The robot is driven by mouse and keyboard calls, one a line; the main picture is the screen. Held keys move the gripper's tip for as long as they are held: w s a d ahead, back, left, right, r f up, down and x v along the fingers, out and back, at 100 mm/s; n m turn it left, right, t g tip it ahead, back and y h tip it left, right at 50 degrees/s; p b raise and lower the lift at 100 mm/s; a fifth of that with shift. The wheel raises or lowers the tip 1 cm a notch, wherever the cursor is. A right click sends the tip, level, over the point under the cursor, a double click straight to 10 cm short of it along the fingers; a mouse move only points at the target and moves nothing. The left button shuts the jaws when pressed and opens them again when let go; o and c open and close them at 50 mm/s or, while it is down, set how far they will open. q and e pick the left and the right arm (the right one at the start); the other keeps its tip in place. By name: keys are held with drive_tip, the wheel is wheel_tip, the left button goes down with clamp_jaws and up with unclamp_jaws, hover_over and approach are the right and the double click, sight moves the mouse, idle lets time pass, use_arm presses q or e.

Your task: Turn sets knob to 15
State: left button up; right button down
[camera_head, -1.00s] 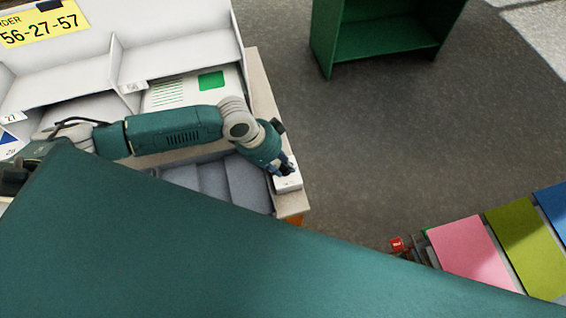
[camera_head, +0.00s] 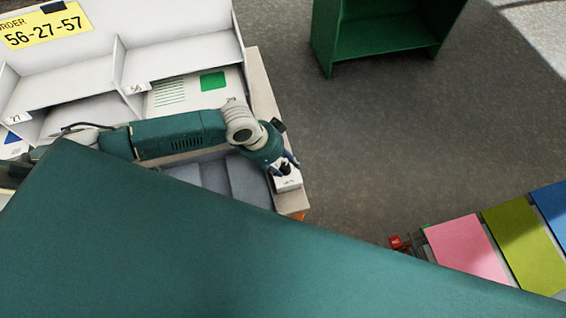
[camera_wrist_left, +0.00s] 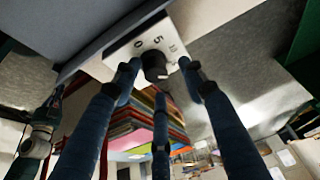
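The sets knob (camera_wrist_left: 154,65) is a small black dial on a white box (camera_wrist_left: 125,45) with printed marks; a 0, a 5 and what looks like a 10 show. In the head view the white box (camera_head: 289,182) stands at the table's right corner. My left gripper (camera_head: 285,168) is over it. In the left wrist view its blue fingers (camera_wrist_left: 158,80) are spread on different sides of the knob, open, and I cannot tell whether they touch it. The knob's pointer cannot be made out. My right gripper does not show.
A white compartment rack (camera_head: 180,60) with a yellow order card (camera_head: 45,28) stands behind my left arm. Grey trays (camera_head: 215,178) lie beside the dial box. A green shelf (camera_head: 385,40) stands on the floor beyond. Coloured sheets (camera_head: 468,250) lie at lower right.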

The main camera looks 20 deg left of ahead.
use_arm(q)
drive_tip(key=shift+s, duration=0.1)
drive_tip(key=shift+s+a+r, duration=0.1)
drive_tip(key=shift+a+r, duration=0.1)
drive_tip(key=shift+r, duration=0.05)
drive_tip(key=v, duration=1.1)
drive_tip(key=shift+r, duration=0.2)
drive_tip(key=shift+d, duration=0.1)
